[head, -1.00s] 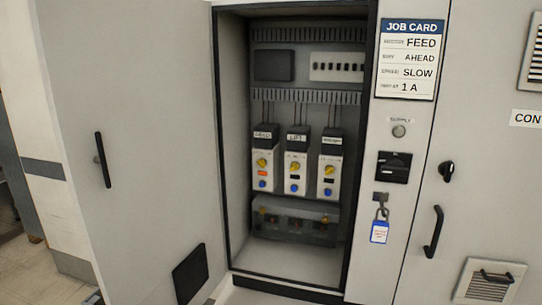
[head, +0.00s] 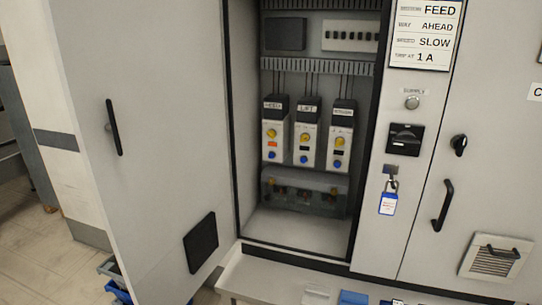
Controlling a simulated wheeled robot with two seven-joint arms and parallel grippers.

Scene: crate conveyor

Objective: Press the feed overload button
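The open cabinet holds a row of three overload units, each with a black top, a yellow dial and a blue button. The leftmost is the feed overload (head: 275,134), its label blurred but seeming to read FEED. Its blue button (head: 272,155) is near its bottom, and an orange mark shows above the button. The middle unit (head: 307,137) is labelled LIFT. The right unit (head: 341,140) has a label too small to read. Neither the middle nor the right unit shows the orange mark. Neither of my grippers is in view.
The cabinet door (head: 150,150) stands open at left. A job card (head: 425,35) reads FEED, AHEAD, SLOW, 1 A. Below it are a supply lamp (head: 412,103), a black rotary switch (head: 404,139) and a padlock with a blue tag (head: 388,203). A ledge (head: 275,280) with items lies in front.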

